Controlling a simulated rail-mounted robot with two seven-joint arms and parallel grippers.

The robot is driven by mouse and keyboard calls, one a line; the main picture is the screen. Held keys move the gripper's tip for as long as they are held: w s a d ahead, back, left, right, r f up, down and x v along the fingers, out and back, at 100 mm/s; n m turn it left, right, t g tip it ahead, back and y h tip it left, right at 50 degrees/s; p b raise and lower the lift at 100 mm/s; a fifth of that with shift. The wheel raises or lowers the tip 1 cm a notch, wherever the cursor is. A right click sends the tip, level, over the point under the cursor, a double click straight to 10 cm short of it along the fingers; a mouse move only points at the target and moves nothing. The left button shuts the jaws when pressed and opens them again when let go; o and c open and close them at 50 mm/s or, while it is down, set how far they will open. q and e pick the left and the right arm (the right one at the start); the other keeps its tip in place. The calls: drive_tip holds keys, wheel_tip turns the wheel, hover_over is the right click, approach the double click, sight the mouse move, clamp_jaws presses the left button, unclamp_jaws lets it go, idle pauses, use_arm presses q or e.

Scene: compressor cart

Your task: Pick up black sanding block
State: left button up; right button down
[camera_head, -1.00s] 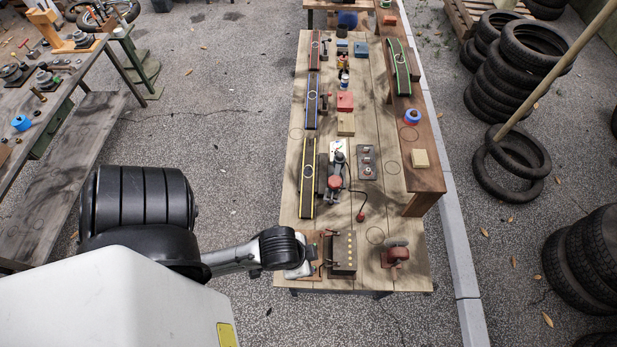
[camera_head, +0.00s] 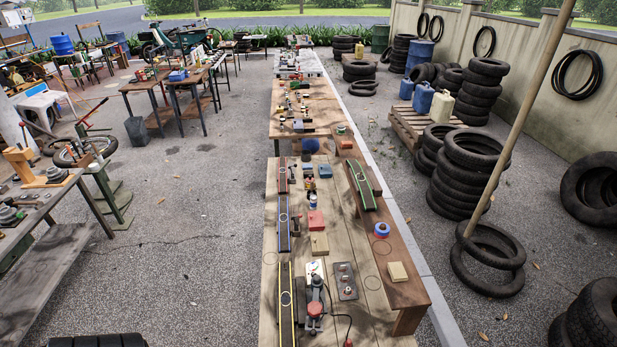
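A long wooden table (camera_head: 350,325) runs away from me with small tools and parts on it. I cannot pick out a black sanding block for sure; several small dark items on the table are too small to name. A tan block (camera_head: 319,243) and a red box (camera_head: 315,220) lie mid-table. A grey and red tool (camera_head: 314,295) stands nearer, beside a dark plate with knobs (camera_head: 345,281). Neither gripper is in view. The near end of the table is cut off by the lower frame edge.
Yellow-edged (camera_head: 286,305), blue-edged (camera_head: 284,230) and red-edged (camera_head: 283,175) strips line the table's left side. A raised shelf (camera_head: 405,295) on the right holds a green-edged strip (camera_head: 361,186), blue roll (camera_head: 381,229) and tan block (camera_head: 397,271).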

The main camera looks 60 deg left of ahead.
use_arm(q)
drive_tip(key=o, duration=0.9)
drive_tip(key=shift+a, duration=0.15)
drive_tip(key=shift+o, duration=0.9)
